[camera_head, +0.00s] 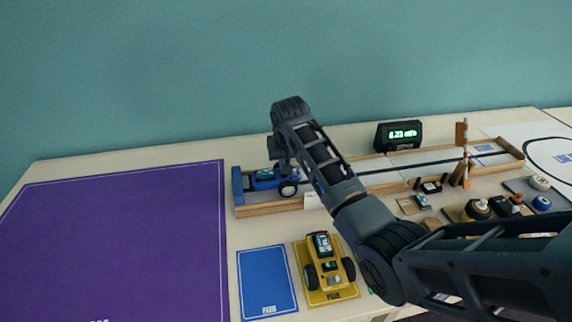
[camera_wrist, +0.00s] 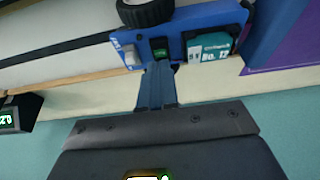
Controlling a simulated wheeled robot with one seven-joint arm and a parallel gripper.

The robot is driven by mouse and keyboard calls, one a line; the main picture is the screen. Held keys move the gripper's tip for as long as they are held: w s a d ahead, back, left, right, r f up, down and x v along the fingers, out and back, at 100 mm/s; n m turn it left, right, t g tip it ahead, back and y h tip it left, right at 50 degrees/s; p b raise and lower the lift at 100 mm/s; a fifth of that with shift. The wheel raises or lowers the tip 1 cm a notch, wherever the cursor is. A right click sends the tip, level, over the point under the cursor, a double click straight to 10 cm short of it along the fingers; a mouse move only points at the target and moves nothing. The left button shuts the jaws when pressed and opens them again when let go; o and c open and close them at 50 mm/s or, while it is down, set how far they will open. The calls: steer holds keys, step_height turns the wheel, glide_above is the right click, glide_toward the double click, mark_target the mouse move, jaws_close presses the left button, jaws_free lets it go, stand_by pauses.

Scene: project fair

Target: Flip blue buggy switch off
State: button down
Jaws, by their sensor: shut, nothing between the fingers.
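The blue buggy (camera_head: 264,180) sits at the left end of the wooden-sided track. In the wrist view, its blue body (camera_wrist: 210,20) crosses the top with one black wheel (camera_wrist: 146,11). On the body are a light grey switch-like piece (camera_wrist: 131,56), a small green-lit panel (camera_wrist: 160,49) and a teal card reading "No. 12" (camera_wrist: 209,47). My gripper (camera_head: 281,166) is over the buggy, pointing down. In the wrist view its shut, empty fingertips (camera_wrist: 160,68) are close to the green-lit panel, right of the grey piece. I cannot tell whether they touch the buggy.
A yellow buggy (camera_head: 336,269) stands in front of the track, beside a blue mat (camera_head: 266,282). A purple board (camera_head: 120,245) covers the table's left. A timer display (camera_head: 399,135) stands behind the track, and an orange-striped post (camera_head: 464,150) stands farther right. Small parts lie right of my arm.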

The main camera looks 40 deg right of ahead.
steer(key=shift+f, duration=0.2)
steer(key=shift+s+a, duration=0.1)
steer(key=shift+a, duration=0.05)
steer(key=shift+s+a+p, duration=0.35)
steer(key=shift+s+p, duration=0.2)
steer(key=shift+p, duration=0.4)
steer(key=shift+r, duration=0.1)
steer(key=shift+r+p, duration=0.45)
steer(key=p+v, duration=0.3)
steer(key=v, duration=0.1)
steer(key=shift+w+d+r, duration=0.1)
steer(key=shift+w+d, duration=0.1)
steer(key=shift+w, duration=0.2)
step_height(320, 180, up, 8)
steer(key=b, duration=0.2)
glide_above(285, 179)
steer(key=s+a, duration=0.2)
steer(key=s, duration=0.1)
steer(key=shift+r, duration=0.15)
